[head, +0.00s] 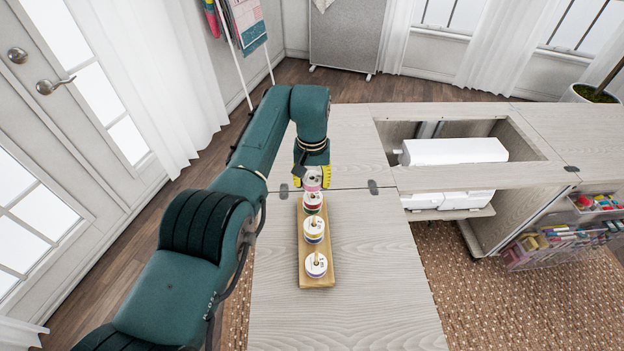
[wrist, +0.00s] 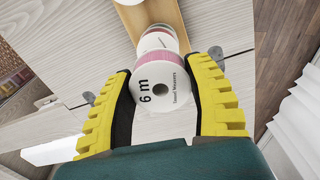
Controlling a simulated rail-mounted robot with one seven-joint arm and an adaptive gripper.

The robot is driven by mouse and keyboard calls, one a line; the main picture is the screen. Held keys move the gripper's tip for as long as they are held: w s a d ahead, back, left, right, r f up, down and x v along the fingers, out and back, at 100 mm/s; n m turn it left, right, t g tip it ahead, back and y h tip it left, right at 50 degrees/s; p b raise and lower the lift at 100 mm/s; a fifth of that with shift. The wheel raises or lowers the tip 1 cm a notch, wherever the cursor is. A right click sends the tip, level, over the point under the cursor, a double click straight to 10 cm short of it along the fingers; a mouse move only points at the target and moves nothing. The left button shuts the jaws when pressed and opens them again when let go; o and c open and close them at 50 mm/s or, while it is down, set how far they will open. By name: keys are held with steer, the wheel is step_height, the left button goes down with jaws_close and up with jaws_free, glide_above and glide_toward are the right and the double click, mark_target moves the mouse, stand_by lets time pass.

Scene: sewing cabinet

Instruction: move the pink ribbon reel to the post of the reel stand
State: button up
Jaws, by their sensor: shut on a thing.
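The pink ribbon reel (wrist: 160,82), with white flanges marked "6 m", sits between the yellow fingers of my gripper (wrist: 166,108). My gripper (head: 312,176) is shut on the reel (head: 312,180) at the far end of the reel stand. The reel's center hole looks dark and empty in the wrist view. The wooden reel stand (head: 318,279) carries several white-flanged reels in a row: a red one (head: 313,201) right by the held reel, then one in the middle (head: 314,231) and one at the near end (head: 316,266). The post under or beside the pink reel is hidden.
The cabinet top (head: 370,290) is clear around the stand. A seam with dark hinges (head: 373,187) crosses it. To the right is an opening with a white sewing machine (head: 455,151). A rack of colored supplies (head: 560,240) hangs at the right.

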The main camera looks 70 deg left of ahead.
steer(key=shift+f+b, duration=0.3)
steer(key=shift+f, duration=0.15)
steer(key=shift+f+b, duration=0.45)
steer(key=shift+f+b, duration=0.9)
steer(key=o, duration=1)
steer(key=shift+o, duration=0.2)
steer(key=shift+r, duration=0.1)
step_height(320, 180, up, 7)
steer(key=shift+r, duration=0.2)
